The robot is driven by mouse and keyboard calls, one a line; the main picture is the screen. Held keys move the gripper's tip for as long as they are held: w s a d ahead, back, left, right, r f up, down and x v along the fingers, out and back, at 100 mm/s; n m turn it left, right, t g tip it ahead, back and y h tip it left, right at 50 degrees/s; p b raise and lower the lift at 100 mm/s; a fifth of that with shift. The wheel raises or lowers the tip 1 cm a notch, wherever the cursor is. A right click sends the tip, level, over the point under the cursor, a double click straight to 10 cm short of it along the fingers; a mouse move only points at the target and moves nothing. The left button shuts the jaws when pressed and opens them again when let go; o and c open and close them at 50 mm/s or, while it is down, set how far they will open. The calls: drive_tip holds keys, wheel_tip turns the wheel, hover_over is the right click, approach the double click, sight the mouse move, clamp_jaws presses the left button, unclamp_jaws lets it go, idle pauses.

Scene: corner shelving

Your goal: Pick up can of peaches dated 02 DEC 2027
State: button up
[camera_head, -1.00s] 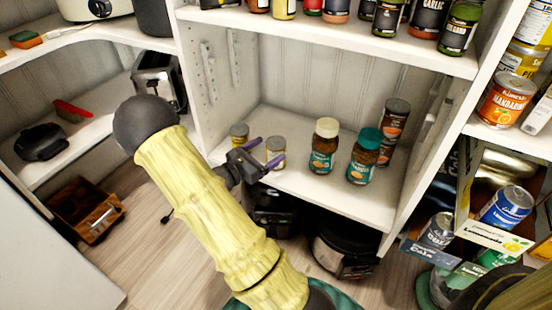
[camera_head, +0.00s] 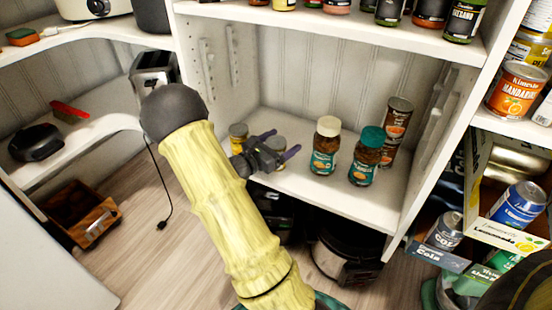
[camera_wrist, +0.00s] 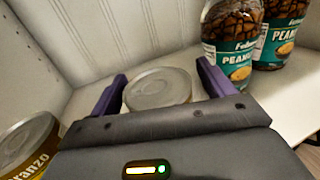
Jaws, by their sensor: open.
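A small can (camera_head: 279,142) stands on the white shelf; its round metal lid (camera_wrist: 160,86) shows in the wrist view. My gripper (camera_head: 281,143) is open, with its purple fingers on either side of this can. In the wrist view, the fingers of my gripper (camera_wrist: 162,72) flank the lid, and gaps seem to remain beside it. The can's label is mostly hidden and no date is readable, so I cannot tell whether it is the peaches. A second small can (camera_head: 238,134) stands to the left; its yellow label (camera_wrist: 30,163) reads "ranzo" in part.
Two peanut jars (camera_head: 326,148) (camera_head: 366,158) stand right of the can, with a tall can (camera_head: 396,130) behind. The shelf above (camera_head: 330,24) holds several jars and overhangs the arm's space. A side panel (camera_head: 425,170) bounds the right. Drinks cans (camera_head: 518,205) sit farther right.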

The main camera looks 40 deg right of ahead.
idle(0.4)
drive_tip(key=shift+w+r, duration=0.1)
drive_tip(key=c, duration=1.3)
wheel_tip(320, 180, up, 10)
drive_tip(key=p, duration=0.6)
